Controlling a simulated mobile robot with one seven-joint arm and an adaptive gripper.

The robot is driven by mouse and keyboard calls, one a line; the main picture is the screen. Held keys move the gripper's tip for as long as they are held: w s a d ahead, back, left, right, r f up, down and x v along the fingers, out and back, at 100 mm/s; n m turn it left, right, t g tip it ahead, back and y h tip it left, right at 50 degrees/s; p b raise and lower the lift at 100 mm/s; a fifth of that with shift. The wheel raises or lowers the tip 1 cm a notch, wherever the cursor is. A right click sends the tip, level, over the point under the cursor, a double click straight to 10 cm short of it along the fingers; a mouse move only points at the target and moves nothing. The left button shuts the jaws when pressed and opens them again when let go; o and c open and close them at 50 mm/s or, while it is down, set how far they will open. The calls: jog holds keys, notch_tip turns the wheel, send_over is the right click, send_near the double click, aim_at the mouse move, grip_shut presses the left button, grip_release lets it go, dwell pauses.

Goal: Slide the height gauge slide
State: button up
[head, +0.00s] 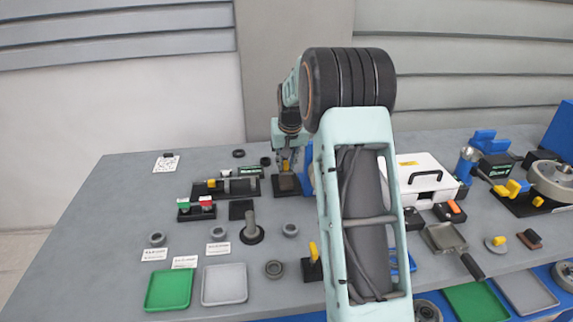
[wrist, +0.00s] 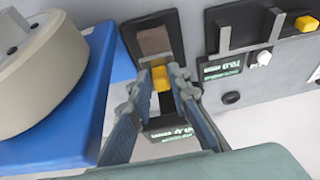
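The height gauge (wrist: 155,41) is a dark upright-looking frame with a brownish plate and a yellow slide (wrist: 160,78). A small display (wrist: 172,133) lies below the slide, partly hidden by my fingers. In the wrist view my gripper (wrist: 160,76) has one fingertip on each side of the yellow slide, with no clear gap, so it looks shut on it.
A second gauge with a display (wrist: 222,68) and a yellow knob (wrist: 305,23) stands close on the right. A blue stand (wrist: 75,125) with a pale round part (wrist: 38,70) is close on the left. A white box (head: 425,172) stands right of my arm.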

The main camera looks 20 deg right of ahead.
jog(key=shift+o, duration=1.1)
jog(key=shift+s+r, duration=0.1)
jog(key=shift+o, duration=0.3)
jog(key=v, duration=1.1)
jog(key=shift+s+r, duration=0.2)
jog(key=shift+r, duration=0.15)
